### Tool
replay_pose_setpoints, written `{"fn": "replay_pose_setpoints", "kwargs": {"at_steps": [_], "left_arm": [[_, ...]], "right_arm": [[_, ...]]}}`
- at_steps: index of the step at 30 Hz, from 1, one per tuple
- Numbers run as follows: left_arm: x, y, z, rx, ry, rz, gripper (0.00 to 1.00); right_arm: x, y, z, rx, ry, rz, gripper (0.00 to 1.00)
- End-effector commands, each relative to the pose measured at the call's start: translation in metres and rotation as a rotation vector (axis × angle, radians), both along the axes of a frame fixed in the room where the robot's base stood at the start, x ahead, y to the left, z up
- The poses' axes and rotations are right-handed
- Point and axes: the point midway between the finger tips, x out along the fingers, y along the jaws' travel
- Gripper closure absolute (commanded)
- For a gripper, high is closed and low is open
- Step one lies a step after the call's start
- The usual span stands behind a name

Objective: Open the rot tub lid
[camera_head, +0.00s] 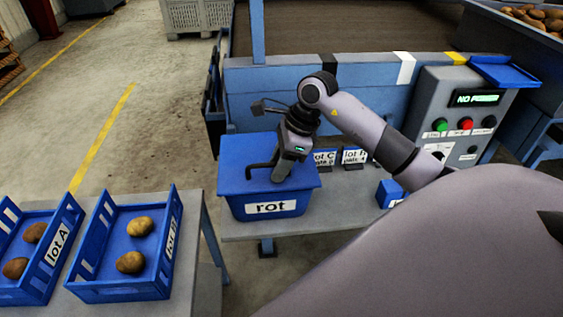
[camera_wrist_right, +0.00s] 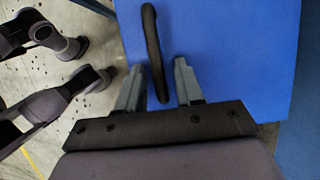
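The blue rot tub (camera_head: 235,207) stands on the grey table, with a white "rot" label on its front. Its flat blue lid (camera_head: 236,174) lies closed on top; the lid also fills much of the right wrist view (camera_wrist_right: 230,60). A black bar handle (camera_head: 261,166) sits on the lid. My right gripper (camera_head: 279,176) is low over the lid at the handle. Contact with the handle cannot be told. My left gripper is not in view.
Blue lot crates with potatoes, lot A (camera_head: 58,243) and another (camera_head: 168,245), stand on the left table. Lot cards (camera_head: 355,157) and a small blue box (camera_head: 390,192) are right of the tub. A control panel (camera_head: 460,120) stands at right.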

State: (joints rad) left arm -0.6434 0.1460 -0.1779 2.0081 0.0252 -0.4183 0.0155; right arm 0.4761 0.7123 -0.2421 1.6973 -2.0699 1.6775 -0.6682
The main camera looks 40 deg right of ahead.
Motion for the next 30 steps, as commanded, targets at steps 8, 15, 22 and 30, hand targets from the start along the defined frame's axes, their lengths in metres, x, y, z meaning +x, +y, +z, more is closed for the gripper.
{"fn": "replay_pose_setpoints", "kwargs": {"at_steps": [8,15,22,30], "left_arm": [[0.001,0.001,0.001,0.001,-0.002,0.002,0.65],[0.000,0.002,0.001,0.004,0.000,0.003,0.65],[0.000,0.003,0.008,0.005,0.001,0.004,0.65],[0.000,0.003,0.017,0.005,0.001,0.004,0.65]], "right_arm": [[0.000,0.000,0.001,0.000,0.000,0.000,1.00],[0.001,-0.001,0.003,0.000,-0.001,0.000,1.00],[0.005,-0.004,0.017,-0.002,-0.003,-0.002,1.00],[0.011,-0.007,0.034,-0.001,-0.004,-0.004,1.00]]}}
